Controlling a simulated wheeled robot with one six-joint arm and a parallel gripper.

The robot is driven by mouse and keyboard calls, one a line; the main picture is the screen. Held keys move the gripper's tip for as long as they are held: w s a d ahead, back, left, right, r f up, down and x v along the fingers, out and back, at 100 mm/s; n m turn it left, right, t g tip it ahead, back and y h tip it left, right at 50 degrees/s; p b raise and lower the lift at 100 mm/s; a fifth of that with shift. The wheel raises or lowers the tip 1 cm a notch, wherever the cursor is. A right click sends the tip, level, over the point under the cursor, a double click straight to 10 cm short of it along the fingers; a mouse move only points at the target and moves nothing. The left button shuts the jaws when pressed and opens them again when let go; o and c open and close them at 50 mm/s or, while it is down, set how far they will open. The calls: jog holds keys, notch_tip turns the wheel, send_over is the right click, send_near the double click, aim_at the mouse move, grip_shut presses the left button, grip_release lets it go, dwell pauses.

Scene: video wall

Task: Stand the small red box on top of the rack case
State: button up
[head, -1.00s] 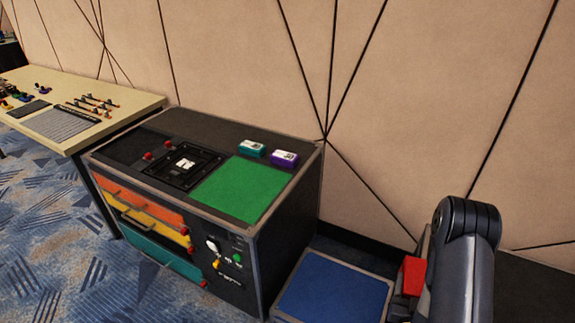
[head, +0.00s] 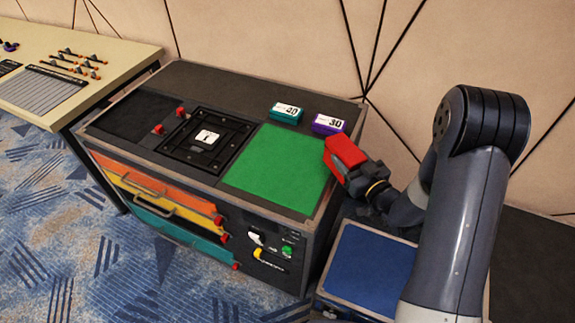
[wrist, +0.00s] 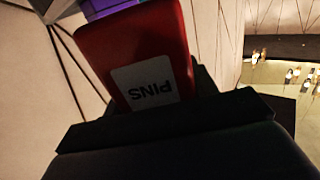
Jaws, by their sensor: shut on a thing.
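The small red box (head: 345,153) is held in my gripper (head: 356,172) at the right edge of the rack case. It also shows in the wrist view (wrist: 135,55), with a white label reading PINS, seen upside down there. My gripper is shut on it. The rack case (head: 206,83) is a dark case with a green mat (head: 278,170) on the right part of its top. The red box is close to the mat's right edge; I cannot tell its exact height above the top.
A teal block (head: 286,113) and a purple block (head: 328,124) sit at the back right of the case top. A black framed plate (head: 206,138) and red knobs lie left of the mat. Orange, yellow and teal drawers stand partly out. A blue-topped surface (head: 365,265) is lower right.

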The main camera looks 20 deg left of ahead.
jog(key=s+a+r+n+g+y+b, duration=0.1)
jog(key=a+r+n+g+y, duration=0.25)
jog(key=a+g, duration=0.2)
jog(key=a+r+n+g+y+b, duration=0.2)
jog(key=a+r+n+g, duration=0.15)
jog(key=a+g, duration=0.2)
jog(key=shift+n, duration=0.3)
jog(key=f, duration=1)
jog(key=shift+s+a+f, duration=0.2)
jog(key=shift+a+f, duration=0.05)
jog(key=shift+a, duration=0.05)
jog(key=shift+f, duration=0.15)
jog(key=o, duration=1.2)
